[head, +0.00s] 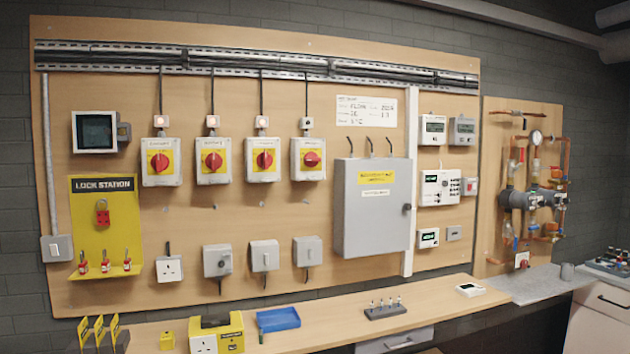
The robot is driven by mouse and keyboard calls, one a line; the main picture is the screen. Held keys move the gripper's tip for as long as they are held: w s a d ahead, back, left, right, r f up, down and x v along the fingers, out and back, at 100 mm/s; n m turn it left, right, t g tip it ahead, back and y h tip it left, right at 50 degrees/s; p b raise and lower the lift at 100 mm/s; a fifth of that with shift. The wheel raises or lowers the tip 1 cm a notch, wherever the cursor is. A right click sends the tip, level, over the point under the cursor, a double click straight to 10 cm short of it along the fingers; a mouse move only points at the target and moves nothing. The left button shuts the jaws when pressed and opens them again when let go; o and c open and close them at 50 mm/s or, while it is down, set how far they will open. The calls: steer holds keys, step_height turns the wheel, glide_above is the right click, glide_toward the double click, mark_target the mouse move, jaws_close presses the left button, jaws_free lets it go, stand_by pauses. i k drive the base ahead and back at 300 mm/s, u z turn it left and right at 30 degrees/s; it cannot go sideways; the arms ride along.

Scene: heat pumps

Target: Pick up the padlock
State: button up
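Three small red padlocks stand in a row on the ledge of the yellow lock station board at the left: a left padlock (84,267), a middle padlock (105,266) and a right padlock (127,265). Their shackles point up. A red lockout hasp (102,214) hangs above them on the same lock station (85,235). My gripper is not in view.
Below is a wooden bench (340,328) with a yellow and black box (217,335), a blue tray (278,319) and a dark block with several small upright items (385,309). Yellow tags (100,329) stand at the front left. Isolator switches and a grey cabinet (373,225) cover the board.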

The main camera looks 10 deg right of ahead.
mark_target(84, 268)
steer(key=u, duration=0.7)
steer(key=i, duration=1.6)
steer(key=u, duration=0.7)
